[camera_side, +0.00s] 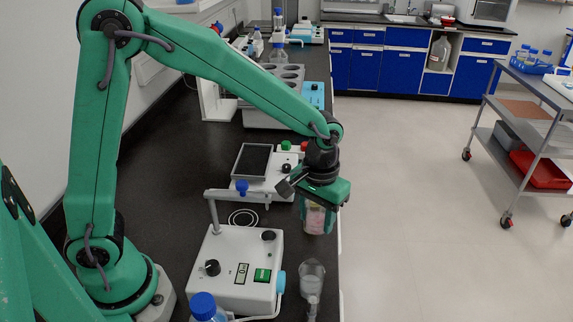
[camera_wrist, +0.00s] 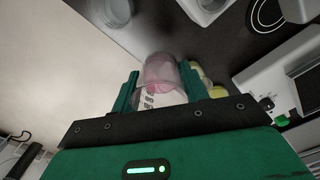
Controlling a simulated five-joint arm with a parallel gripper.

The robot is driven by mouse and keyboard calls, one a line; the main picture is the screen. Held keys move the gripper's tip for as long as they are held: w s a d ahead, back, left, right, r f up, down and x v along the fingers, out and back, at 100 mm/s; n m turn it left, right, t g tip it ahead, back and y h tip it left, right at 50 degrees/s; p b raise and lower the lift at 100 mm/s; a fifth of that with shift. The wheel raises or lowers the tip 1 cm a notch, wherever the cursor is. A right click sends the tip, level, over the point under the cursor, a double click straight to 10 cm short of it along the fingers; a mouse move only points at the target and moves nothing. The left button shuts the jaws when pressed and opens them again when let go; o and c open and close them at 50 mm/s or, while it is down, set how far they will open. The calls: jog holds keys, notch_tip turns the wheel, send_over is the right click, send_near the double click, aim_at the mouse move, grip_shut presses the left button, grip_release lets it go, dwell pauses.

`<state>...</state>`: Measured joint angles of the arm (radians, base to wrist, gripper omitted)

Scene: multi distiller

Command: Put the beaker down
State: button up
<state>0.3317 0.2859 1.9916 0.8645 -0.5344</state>
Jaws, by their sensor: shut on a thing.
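The beaker (camera_side: 316,219) is clear with pinkish contents and hangs upright below my gripper (camera_side: 322,196), near the right edge of the black bench (camera_side: 185,228). In the wrist view the beaker (camera_wrist: 160,70) sits between the two green fingers of my gripper (camera_wrist: 160,88), which is shut on it.
White ring marks (camera_side: 243,218) lie on the bench. Behind is a hotplate device (camera_side: 252,162). Floor lies to the right.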

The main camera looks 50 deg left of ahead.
jog(key=w+a+r+n, duration=0.2)
jog(key=a+r+n, duration=0.2)
jog(key=a, duration=0.6)
jog(key=w+a+r+n, duration=0.2)
jog(key=a+r+n, duration=0.2)
jog(key=a, duration=0.6)
jog(key=shift+w+a+r+n, duration=0.2)
jog(key=shift+a+r+n, duration=0.1)
jog(key=shift+a+n, duration=0.1)
send_over(253, 161)
notch_tip(253, 161, down, 7)
jog(key=shift+w, duration=0.1)
jog(key=shift+f, duration=2.05)
jog(key=o, duration=1)
jog(key=shift+f, duration=0.15)
